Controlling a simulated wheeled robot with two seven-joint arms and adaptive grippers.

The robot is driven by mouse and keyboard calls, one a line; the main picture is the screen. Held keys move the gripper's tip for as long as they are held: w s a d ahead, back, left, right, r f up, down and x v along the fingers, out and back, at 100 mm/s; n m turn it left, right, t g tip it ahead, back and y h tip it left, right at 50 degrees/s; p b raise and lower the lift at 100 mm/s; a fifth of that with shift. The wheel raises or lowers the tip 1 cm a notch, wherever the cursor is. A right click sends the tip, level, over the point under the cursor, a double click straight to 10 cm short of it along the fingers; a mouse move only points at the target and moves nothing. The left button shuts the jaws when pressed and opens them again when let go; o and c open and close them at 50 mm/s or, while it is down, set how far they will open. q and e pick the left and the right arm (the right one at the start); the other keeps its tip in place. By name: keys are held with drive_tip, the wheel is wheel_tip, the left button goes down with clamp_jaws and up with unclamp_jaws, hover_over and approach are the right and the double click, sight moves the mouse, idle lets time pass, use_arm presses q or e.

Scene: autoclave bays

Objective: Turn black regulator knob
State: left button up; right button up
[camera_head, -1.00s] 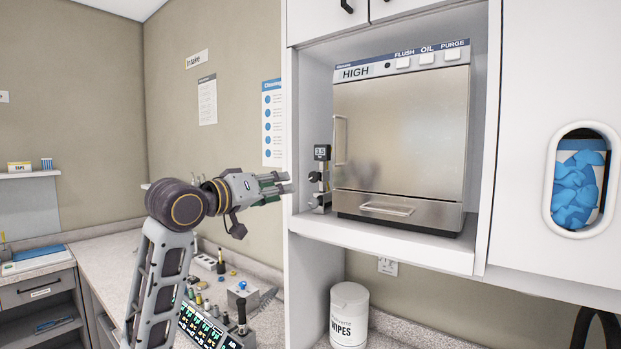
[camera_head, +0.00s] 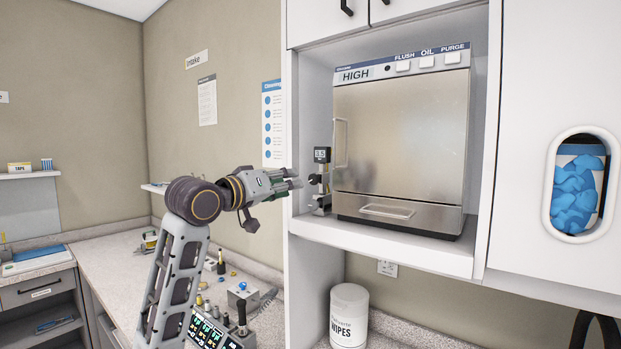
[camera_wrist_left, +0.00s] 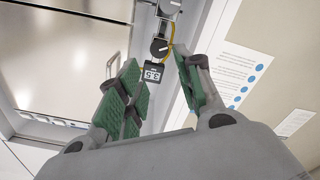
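The regulator stands in the bay at the left of the steel autoclave (camera_head: 400,140). It has a small digital display (camera_head: 322,154) on top and a black knob (camera_head: 314,178) at its left side. In the left wrist view the display (camera_wrist_left: 152,73) appears upside down, with a round black knob (camera_wrist_left: 158,48) beyond it. My left gripper (camera_head: 294,178) is at the bay's left edge, just left of the regulator. Its green-padded fingers (camera_wrist_left: 156,64) are apart and empty, with the knob seen between the tips. My right gripper is not in view.
The bay's white left side panel (camera_head: 296,250) stands close to my left gripper. The autoclave's door handle (camera_head: 341,142) is just right of the regulator. A wipes tub (camera_head: 348,315) stands below the bay. The counter at left holds small parts and a control panel (camera_head: 212,330).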

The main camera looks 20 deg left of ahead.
sight(313, 179)
use_arm(q)
drive_tip(key=p+x, duration=0.3)
drive_tip(key=x, duration=0.7)
drive_tip(key=shift+w+d, duration=0.1)
drive_tip(key=shift+w, duration=0.1)
drive_tip(key=shift+c, duration=0.3)
drive_tip(key=c, duration=0.7)
drive_tip(key=shift+o, duration=0.2)
drive_tip(key=shift+m, duration=1.6)
drive_tip(key=m, duration=0.3)
drive_tip(key=shift+m, duration=0.3)
drive_tip(key=m, duration=0.4)
drive_tip(key=shift+d+m, duration=0.1)
drive_tip(key=shift+m, duration=0.4)
